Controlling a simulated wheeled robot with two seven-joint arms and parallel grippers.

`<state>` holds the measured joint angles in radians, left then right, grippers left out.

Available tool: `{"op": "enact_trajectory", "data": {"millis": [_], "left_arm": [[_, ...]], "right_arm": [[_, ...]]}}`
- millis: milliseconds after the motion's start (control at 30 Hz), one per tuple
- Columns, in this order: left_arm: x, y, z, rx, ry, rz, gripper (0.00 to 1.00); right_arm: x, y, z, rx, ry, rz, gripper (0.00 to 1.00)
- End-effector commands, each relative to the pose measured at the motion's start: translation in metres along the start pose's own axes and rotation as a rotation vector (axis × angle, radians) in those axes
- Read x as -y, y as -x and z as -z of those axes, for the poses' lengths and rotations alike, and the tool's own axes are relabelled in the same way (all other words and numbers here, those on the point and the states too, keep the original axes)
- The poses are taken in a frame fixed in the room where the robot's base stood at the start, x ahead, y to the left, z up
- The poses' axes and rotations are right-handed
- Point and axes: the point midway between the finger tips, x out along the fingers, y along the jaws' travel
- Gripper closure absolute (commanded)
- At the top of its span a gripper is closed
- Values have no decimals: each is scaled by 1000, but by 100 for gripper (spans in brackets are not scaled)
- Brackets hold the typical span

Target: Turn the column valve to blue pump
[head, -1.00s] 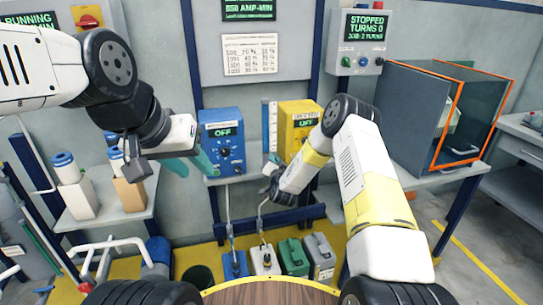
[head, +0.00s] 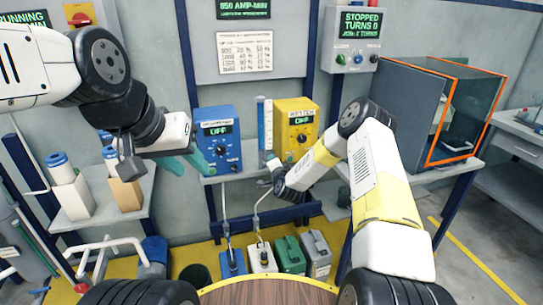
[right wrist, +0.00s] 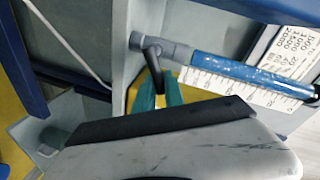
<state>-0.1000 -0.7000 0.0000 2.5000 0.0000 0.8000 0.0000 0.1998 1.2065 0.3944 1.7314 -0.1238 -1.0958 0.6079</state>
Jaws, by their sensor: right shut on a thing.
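The measuring column (head: 265,125) stands between the blue pump (head: 218,138) and the yellow pump (head: 296,132). Both pump displays read OFF. In the right wrist view the column is a clear tube with blue liquid (right wrist: 240,74) beside a white scale. A grey valve body (right wrist: 177,50) with a dark lever (right wrist: 153,57) sits at its end. My right gripper (right wrist: 160,94) is shut on the lever; its teal fingers are partly hidden by the gripper body. My left gripper (head: 190,163) is open and empty, in front and left of the blue pump.
Below the pumps stand several coloured canisters (head: 290,255) with hoses. A side shelf (head: 105,205) with bottles is at left. An orange-edged glass cabinet (head: 455,110) stands at right. A control box (head: 357,40) above reads STOPPED, TURNS 0.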

Motion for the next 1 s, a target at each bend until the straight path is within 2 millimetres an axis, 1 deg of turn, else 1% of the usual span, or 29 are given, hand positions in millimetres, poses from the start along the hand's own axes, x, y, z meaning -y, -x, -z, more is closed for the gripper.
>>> {"op": "enact_trajectory", "data": {"millis": [267, 300, 367, 400, 667, 767, 867, 1000], "left_arm": [[0, 0, 0, 0, 0, 0, 64], [0, 0, 0, 0, 0, 0, 64], [0, 0, 0, 0, 0, 0, 64], [0, 0, 0, 0, 0, 0, 64], [0, 0, 0, 0, 0, 0, 64], [0, 0, 0, 0, 0, 0, 64], [0, 0, 0, 0, 0, 0, 64], [0, 0, 0, 0, 0, 0, 64]], "right_arm": [[-1, 0, 1, -2, -2, -1, 100], [-1, 0, 1, -2, -1, -2, 81], [-1, 0, 1, -2, -1, -2, 69], [-1, 0, 1, -2, -1, -1, 65], [0, 0, 0, -1, 0, -1, 65], [-1, 4, 0, 0, 0, -1, 65], [-1, 16, 0, 2, 0, -3, 65], [-1, 41, 0, 1, -1, -3, 65]]}}
